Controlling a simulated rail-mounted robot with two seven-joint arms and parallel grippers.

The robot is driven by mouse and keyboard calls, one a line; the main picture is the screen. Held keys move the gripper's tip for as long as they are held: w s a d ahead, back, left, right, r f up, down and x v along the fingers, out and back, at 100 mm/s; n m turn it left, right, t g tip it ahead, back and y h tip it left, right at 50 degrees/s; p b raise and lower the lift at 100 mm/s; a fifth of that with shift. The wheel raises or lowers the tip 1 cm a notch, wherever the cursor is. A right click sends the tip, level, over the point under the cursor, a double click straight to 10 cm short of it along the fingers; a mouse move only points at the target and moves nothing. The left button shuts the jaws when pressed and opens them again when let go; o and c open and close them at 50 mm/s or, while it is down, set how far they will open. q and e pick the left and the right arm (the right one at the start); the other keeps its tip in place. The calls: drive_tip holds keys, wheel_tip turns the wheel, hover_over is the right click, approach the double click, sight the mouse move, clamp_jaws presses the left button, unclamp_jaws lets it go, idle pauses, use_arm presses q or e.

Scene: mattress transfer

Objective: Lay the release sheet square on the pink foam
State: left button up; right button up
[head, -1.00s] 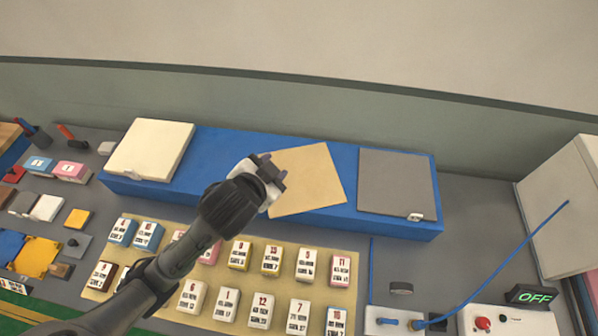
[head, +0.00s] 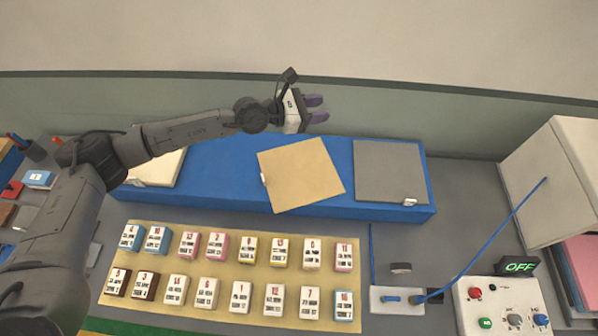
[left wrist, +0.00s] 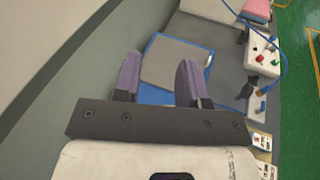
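A tan square sheet (head: 302,176), which looks like the release sheet, lies turned at an angle on the middle of the blue platform (head: 226,166). A small white tab shows at its left edge. My left gripper (head: 317,108) is open and empty, beyond the platform's back edge and apart from the sheet. In the left wrist view its two purple fingers (left wrist: 158,80) stand apart, with a grey panel (left wrist: 178,64) beyond them. My right gripper is not in view.
A cream panel (head: 161,168), partly behind my left arm, lies on the platform's left end; the grey panel (head: 390,171) lies on its right end. Several numbered blocks stand on a tan mat (head: 228,255) in front. A control box (head: 503,306) and white cabinet (head: 548,175) stand at right.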

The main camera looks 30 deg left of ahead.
use_arm(q)
wheel_tip(320, 180, down, 5)
drive_tip(key=a+m+g+y, duration=0.1)
drive_tip(key=m+g+y, duration=0.1)
drive_tip(key=m+g, duration=0.1)
drive_tip(key=m+g+y+p, duration=0.2)
drive_tip(key=m+g+y, duration=0.65)
drive_tip(key=m, duration=0.45)
hover_over(263, 178)
drive_tip(key=shift+y, duration=0.35)
wheel_tip(263, 178, down, 19)
drive_tip(key=shift+a+r, duration=0.1)
drive_tip(key=shift+f, duration=0.35)
wheel_tip(263, 178, down, 4)
drive_tip(key=shift+p, duration=0.65)
drive_tip(key=shift+f, duration=0.35)
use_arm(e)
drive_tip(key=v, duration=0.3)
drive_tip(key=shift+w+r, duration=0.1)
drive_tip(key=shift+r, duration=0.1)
use_arm(q)
drive_tip(key=shift+c, duration=0.3)
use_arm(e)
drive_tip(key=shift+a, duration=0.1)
